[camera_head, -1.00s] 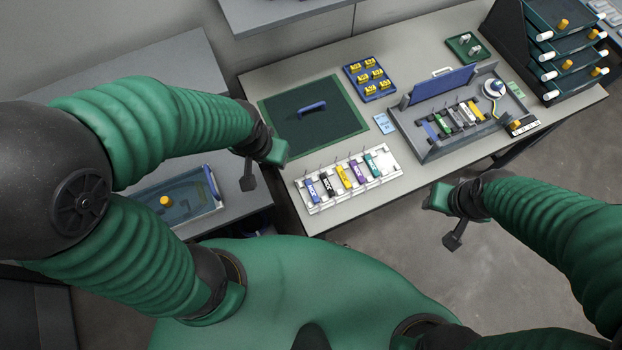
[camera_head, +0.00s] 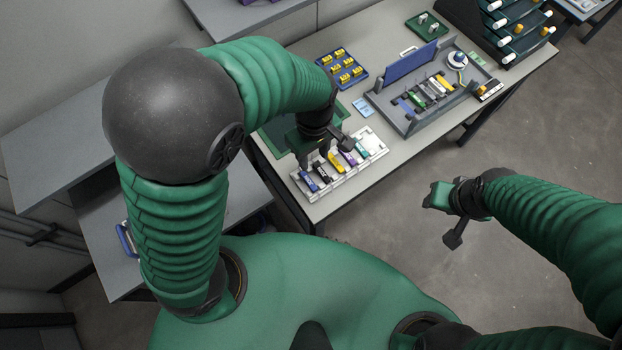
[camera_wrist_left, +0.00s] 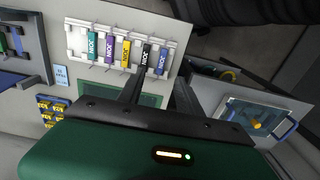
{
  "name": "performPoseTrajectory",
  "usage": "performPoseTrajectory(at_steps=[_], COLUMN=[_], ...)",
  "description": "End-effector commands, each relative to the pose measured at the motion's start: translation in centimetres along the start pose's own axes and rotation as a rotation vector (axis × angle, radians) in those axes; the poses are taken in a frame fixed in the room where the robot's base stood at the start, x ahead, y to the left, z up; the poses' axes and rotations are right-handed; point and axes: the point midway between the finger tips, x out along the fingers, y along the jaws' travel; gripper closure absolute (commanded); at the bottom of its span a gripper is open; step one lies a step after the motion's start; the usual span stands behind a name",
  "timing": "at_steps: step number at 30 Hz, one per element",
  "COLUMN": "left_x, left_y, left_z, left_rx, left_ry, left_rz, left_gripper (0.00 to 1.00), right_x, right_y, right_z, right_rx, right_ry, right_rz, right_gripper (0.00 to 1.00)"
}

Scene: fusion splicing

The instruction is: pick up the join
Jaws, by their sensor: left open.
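Several coloured joins, lettered JOIN, sit side by side in a white rack (camera_head: 345,182): blue (camera_head: 308,183), black (camera_head: 322,173), yellow (camera_head: 336,164), purple (camera_head: 349,158) and teal (camera_head: 361,149). The left wrist view shows the same row, with black (camera_wrist_left: 144,54) and blue (camera_wrist_left: 161,61) nearest the fingertips. My left gripper (camera_head: 312,156) is over the rack's left part. Contact with a join cannot be told. My right gripper (camera_head: 448,208) hangs off the table's front, its jaws unclear.
A grey case with a raised blue lid (camera_head: 411,62) stands right of the rack. A blue tray of yellow pieces (camera_head: 342,68) lies behind. The green mat (camera_head: 274,138) is partly hidden by my arm. A tray stack (camera_head: 510,30) stands at the far right.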

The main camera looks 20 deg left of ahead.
Motion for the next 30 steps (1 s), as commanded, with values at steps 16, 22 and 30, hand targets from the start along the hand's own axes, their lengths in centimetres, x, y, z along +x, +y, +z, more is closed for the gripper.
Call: performPoseTrajectory(at_steps=[16, 22, 30], left_x=[11.0, 14.5, 15.1], left_y=[-0.1, -0.5, -0.4], left_z=[0.0, -0.8, -0.7], left_rx=[0.004, 0.004, 0.006], left_ry=[0.003, 0.001, 0.003], left_rz=[-0.006, -0.005, -0.002], left_gripper=[0.58, 0.58, 0.58], right_x=[1.9, 2.3, 2.3], right_y=[0.0, 0.0, 0.0], right_z=[0.5, 0.6, 0.6], right_rx=[0.000, 0.000, -0.001], right_ry=[0.000, 0.000, 0.000], right_rz=[0.000, 0.000, 0.000], right_gripper=[0.59, 0.59, 0.59])
